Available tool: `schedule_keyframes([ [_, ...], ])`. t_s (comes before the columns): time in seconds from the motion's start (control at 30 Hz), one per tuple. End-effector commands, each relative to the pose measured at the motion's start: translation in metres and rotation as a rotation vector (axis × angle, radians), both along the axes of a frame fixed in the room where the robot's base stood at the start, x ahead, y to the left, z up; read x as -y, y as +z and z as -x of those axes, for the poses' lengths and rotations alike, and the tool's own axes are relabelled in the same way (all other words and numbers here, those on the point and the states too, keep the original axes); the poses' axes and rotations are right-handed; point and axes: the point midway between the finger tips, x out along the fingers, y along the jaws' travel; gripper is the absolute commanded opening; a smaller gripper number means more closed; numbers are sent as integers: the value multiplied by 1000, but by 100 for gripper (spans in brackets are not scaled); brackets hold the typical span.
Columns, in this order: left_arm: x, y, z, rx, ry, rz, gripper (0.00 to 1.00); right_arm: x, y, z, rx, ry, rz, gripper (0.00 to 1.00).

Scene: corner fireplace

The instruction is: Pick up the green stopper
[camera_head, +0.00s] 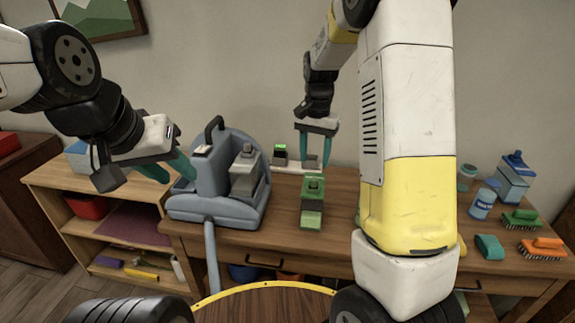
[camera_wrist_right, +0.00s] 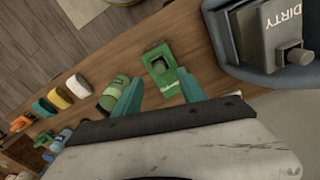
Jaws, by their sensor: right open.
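A green blocky piece (camera_head: 312,215), which I take for the green stopper, stands on the wooden table right of the blue-grey machine. In the right wrist view it is the green piece with a dark opening and a white label (camera_wrist_right: 165,75), seen between and beyond the fingertips. My right gripper (camera_head: 315,160) is open and empty, pointing down above and behind it in the head view, apart from it. My left gripper (camera_head: 167,170) is open and empty at the left of the machine.
The blue-grey machine (camera_head: 240,207) with a grey container marked DIRTY (camera_wrist_right: 282,30) stands close left. Bottles (camera_head: 482,203) and brushes (camera_head: 541,248) stand right. My right arm hides part of the table.

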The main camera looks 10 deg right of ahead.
Motion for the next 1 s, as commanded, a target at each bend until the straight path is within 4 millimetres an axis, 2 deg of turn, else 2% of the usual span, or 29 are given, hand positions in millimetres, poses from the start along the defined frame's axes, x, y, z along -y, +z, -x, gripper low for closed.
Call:
schedule_keyframes([
  [0.37, 0, 0, 0, 0, 0, 0, 36, 3, -40, -1, -9, -8, 5, 48],
  [0.6, 0, 0, 0, 0, 0, 0, 36, 7, -74, -2, -9, -6, 5, 48],
  [0.93, 0, 0, 0, 0, 0, 0, 36, 7, -81, -2, -5, -6, 4, 48],
  [1.0, 0, 0, 0, 0, 0, 0, 36, 7, -81, -2, -5, -5, 5, 35],
])
